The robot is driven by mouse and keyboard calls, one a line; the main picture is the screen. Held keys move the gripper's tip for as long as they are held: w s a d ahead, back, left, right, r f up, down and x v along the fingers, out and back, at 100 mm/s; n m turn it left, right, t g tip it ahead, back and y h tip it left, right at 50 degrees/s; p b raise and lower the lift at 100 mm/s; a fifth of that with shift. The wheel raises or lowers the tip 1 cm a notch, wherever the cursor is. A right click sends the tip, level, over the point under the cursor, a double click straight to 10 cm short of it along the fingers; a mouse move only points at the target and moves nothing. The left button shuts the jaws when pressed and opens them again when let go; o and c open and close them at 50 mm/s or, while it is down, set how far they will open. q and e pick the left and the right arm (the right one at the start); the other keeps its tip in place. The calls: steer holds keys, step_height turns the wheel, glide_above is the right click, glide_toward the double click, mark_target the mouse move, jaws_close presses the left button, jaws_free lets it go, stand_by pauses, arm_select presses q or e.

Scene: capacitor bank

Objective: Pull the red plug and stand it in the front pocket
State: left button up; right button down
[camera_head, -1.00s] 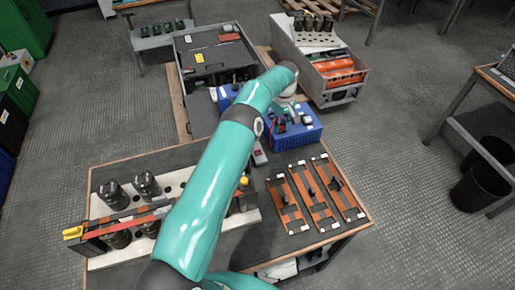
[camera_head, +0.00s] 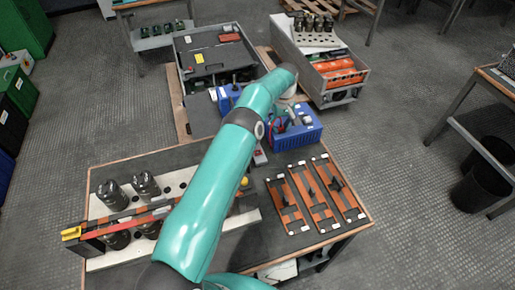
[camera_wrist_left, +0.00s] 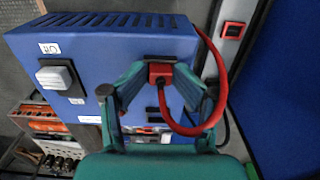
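The red plug (camera_wrist_left: 160,74) with its red cable (camera_wrist_left: 190,128) shows in the left wrist view, against the face of the blue box (camera_wrist_left: 110,52). My left gripper (camera_wrist_left: 161,66) has its fingertips drawn in on both sides of the plug, shut on it. Whether the plug is still seated in a socket cannot be told. In the head view my left arm reaches across the bench to the blue box (camera_head: 303,136), with the left gripper (camera_head: 290,114) small at its end. I cannot make out the front pocket for certain. My right gripper is not in view.
A wooden-edged bench (camera_head: 262,235) holds orange-and-black panels (camera_head: 313,195) and a white rack with dark cylinders (camera_head: 146,185).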

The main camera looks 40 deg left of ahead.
arm_select(q)
steer(key=shift+s+f, duration=0.15)
steer(key=shift+f, duration=0.35)
steer(key=shift+r, duration=0.3)
